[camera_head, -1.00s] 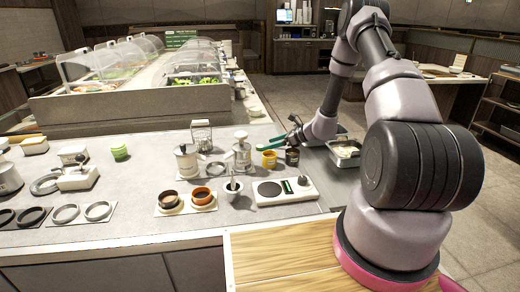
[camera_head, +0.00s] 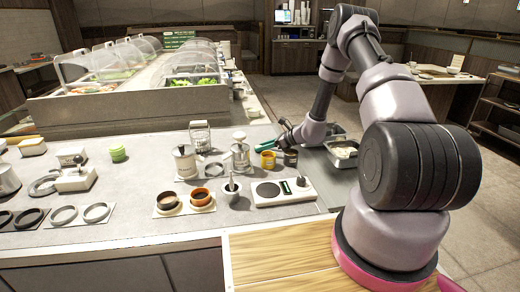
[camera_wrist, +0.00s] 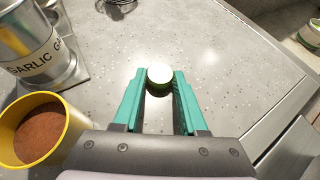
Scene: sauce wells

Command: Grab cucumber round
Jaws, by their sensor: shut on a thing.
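The cucumber round (camera_wrist: 159,74) shows in the wrist view as a small disc with a pale top and dark green side. It sits between the tips of my gripper's teal fingers (camera_wrist: 159,84), which are shut on it. The grey speckled counter (camera_wrist: 215,50) lies beneath; I cannot tell whether the round touches it. In the head view my gripper (camera_head: 284,144) is over the counter behind the yellow cup (camera_head: 267,161). The round cannot be made out there.
In the wrist view, a yellow cup of reddish-brown powder (camera_wrist: 38,108) and a metal canister lettered GARLIC (camera_wrist: 40,65) stand close on the left. The counter's edge runs on the right.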

